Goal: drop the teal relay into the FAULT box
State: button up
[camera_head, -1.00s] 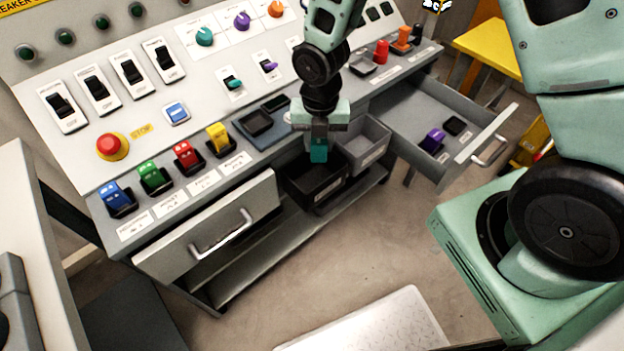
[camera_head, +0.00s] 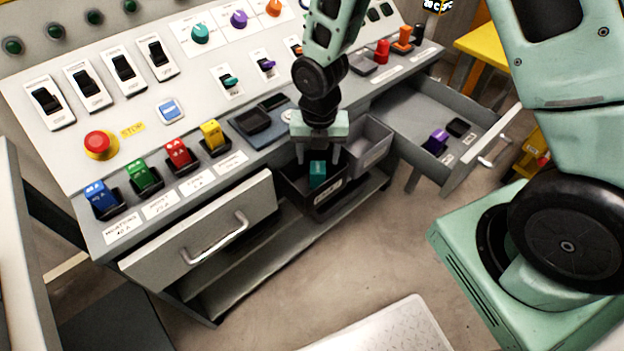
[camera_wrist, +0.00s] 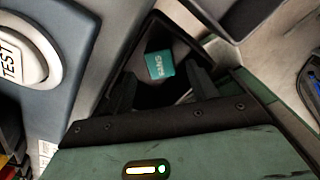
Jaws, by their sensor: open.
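The teal relay (camera_head: 317,174) is in the black box (camera_head: 300,190) below the panel's front edge, apart from my fingers. In the wrist view the relay (camera_wrist: 160,65) shows pale lettering, with the dark box walls around it. My gripper (camera_head: 319,160) is above the black box with its fingers spread apart and nothing between them. In the wrist view the two dark fingers (camera_wrist: 160,95) stand on either side below the relay. The label on the black box's front is too small to read. I cannot tell whether the relay rests on the box's floor.
A grey box (camera_head: 368,145) stands just right of the black one. An open drawer (camera_head: 470,165) holds a purple relay (camera_head: 436,141) and a black one. Blue, green, red and yellow relays line the panel's front ledge.

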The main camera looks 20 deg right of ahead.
notch_tip(320, 180, up, 17)
jog(key=p, duration=0.3)
jog(key=shift+r, duration=0.2)
dwell(0.4)
jog(key=s+a+r+m+p, duration=0.2)
jog(key=s+r+m, duration=0.3)
jog(key=s+m, duration=0.5)
jog(key=s+a+r+m+p, duration=0.3)
jog(key=s+a+r+m, duration=0.1)
jog(key=s+m, duration=0.6)
jog(key=shift+r+m+y, duration=0.3)
jog(key=shift+r+m, duration=0.15)
jog(key=shift+m, duration=1.45)
jog(key=shift+a, duration=0.15)
